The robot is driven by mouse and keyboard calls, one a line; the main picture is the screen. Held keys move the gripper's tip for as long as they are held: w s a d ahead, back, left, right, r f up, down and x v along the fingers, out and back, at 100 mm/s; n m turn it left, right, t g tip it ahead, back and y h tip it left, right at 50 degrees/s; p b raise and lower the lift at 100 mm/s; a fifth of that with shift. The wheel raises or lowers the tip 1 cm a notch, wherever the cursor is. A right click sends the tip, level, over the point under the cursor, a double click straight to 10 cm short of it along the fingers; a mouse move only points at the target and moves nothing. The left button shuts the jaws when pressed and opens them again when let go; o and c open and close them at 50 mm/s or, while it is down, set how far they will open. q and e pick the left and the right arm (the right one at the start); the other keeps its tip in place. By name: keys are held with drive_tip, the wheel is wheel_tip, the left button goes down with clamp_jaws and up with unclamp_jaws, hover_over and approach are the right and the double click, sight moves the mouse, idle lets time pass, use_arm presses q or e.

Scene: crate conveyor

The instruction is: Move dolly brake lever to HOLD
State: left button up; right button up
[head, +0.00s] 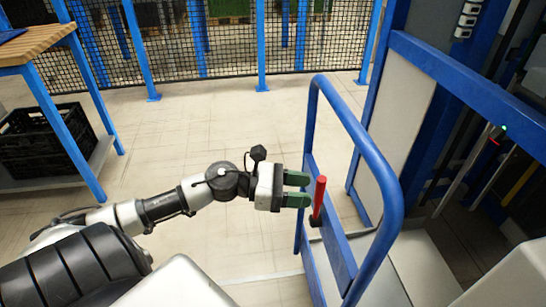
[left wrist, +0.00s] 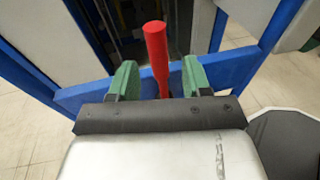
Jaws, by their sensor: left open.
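The red brake lever (head: 319,199) stands on the lower rail of the blue dolly handle frame (head: 390,190), on a dark pivot. It is nearly upright, tilted slightly in the head view. My left gripper (head: 300,189) is open, with its green fingers pointing right toward the lever. In the left wrist view the red lever (left wrist: 157,55) rises between the two green fingers (left wrist: 158,82), with a gap on both sides. The lever appears just beyond or at the fingertips; contact is not visible. No HOLD marking can be read. My right gripper is not in view.
A wooden-topped workbench (head: 32,42) with blue legs stands at the left, a black crate (head: 45,140) on its lower shelf. A mesh fence (head: 230,45) runs along the back. Blue machine framing (head: 470,90) is at the right. The floor between is clear.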

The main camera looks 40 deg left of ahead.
use_arm(q)
drive_tip(key=f+v, duration=0.1)
drive_tip(key=v, duration=0.7)
drive_tip(key=shift+r, duration=0.55)
drive_tip(key=shift+s+a, duration=0.15)
